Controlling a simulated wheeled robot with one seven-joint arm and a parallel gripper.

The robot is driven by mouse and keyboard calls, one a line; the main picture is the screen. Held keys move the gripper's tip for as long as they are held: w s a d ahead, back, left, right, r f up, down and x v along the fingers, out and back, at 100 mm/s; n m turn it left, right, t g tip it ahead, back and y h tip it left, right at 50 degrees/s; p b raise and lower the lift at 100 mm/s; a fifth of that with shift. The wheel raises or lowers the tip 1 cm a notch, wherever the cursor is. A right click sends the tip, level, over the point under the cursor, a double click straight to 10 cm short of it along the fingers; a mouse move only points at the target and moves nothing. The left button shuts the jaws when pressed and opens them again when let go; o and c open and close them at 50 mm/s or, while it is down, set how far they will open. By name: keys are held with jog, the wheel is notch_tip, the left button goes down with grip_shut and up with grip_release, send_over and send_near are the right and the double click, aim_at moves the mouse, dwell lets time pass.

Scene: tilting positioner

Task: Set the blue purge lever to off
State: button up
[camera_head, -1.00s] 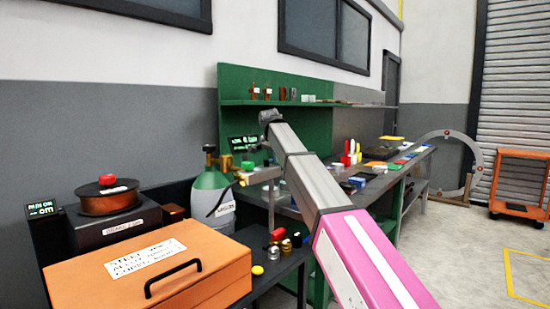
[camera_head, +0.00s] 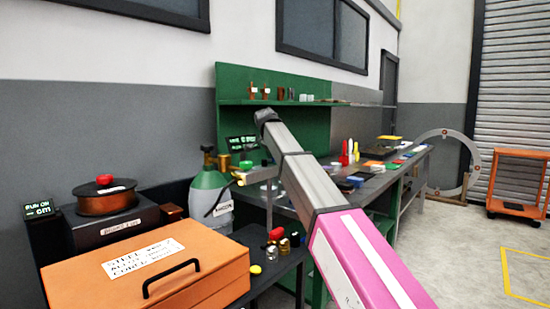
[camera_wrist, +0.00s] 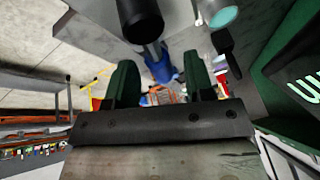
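My gripper (camera_wrist: 158,62) shows in the wrist view as two dark green fingers, wide apart. In the head view my arm reaches toward the green back panel, and the gripper itself cannot be made out. A blue shape (camera_wrist: 160,66) appears between the fingers in the wrist view, below a black cylinder (camera_wrist: 140,18). I cannot tell whether it is the blue purge lever or how far off it is. No contact with the fingers is visible. In the head view no blue lever can be made out; my arm covers part of the bench.
A green gas cylinder (camera_head: 209,192) stands left of my arm, behind an orange case (camera_head: 150,272). A dark bench (camera_head: 385,186) carries small coloured items. A dark lever-like part (camera_wrist: 226,50) and a green-lettered display (camera_wrist: 304,88) lie right of the fingers in the wrist view.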

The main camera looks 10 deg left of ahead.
jog(key=v, duration=1)
jog(key=shift+s+r, duration=0.2)
jog(key=shift+r, duration=0.1)
